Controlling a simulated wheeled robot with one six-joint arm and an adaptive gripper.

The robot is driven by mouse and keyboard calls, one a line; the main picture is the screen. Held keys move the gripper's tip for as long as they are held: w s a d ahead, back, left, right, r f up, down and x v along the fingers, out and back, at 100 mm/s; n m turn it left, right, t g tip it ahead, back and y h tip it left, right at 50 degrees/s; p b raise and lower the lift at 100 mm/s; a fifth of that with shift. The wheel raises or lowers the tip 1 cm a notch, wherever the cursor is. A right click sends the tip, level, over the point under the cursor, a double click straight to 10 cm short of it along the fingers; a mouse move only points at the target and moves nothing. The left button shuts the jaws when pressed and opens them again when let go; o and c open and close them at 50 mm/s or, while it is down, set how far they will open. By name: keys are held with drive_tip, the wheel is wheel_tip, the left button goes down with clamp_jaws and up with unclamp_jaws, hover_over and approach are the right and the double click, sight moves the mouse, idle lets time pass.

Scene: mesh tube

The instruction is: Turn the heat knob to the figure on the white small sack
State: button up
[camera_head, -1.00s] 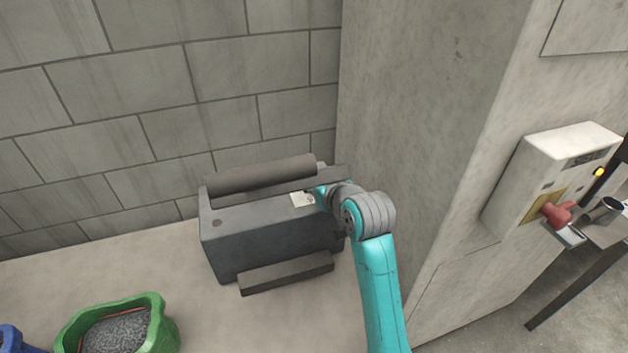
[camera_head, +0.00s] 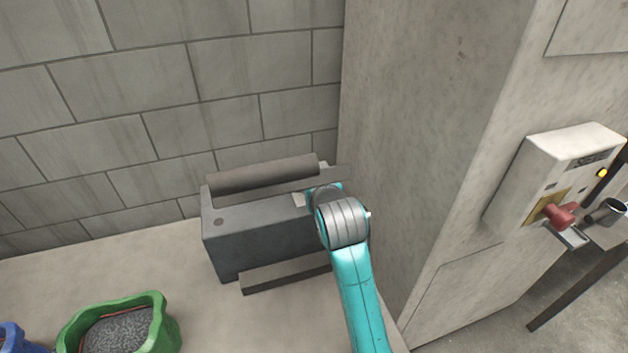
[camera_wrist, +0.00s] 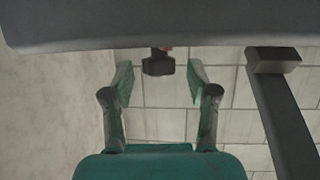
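My gripper is hidden behind my arm at the machine's right end in the head view. In the wrist view my gripper (camera_wrist: 160,80) is open, its two green fingers apart. A small dark knob-like piece (camera_wrist: 158,66) with a bit of red shows between and beyond the fingertips. It may be the heat knob; its setting cannot be read, and I cannot tell whether the fingers touch it. No white small sack is in view.
A green sack (camera_head: 165,330) of dark grains and a blue sack (camera_head: 12,338) are at lower left. A concrete pillar (camera_head: 415,130) rises close right of my arm. A white box (camera_head: 555,155) with a red handle (camera_head: 561,215) is on it. A grey bar (camera_wrist: 285,115) is right of the fingers.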

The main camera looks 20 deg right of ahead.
drive_tip(key=v, duration=1.2)
drive_tip(key=shift+f, duration=0.1)
idle(0.4)
drive_tip(key=shift+n+t+y, duration=0.3)
drive_tip(key=shift+n+y, duration=0.3)
drive_tip(key=shift+n, duration=0.2)
drive_tip(key=s+f, duration=1.1)
drive_tip(key=f, duration=0.1)
drive_tip(key=s+f, duration=0.6)
drive_tip(key=shift+s+d+f, duration=0.3)
drive_tip(key=shift+d, duration=0.1)
drive_tip(key=s, duration=2.3)
drive_tip(key=shift+s+d+t, duration=0.25)
drive_tip(key=shift+s+t, duration=0.1)
drive_tip(key=shift+t, duration=0.05)
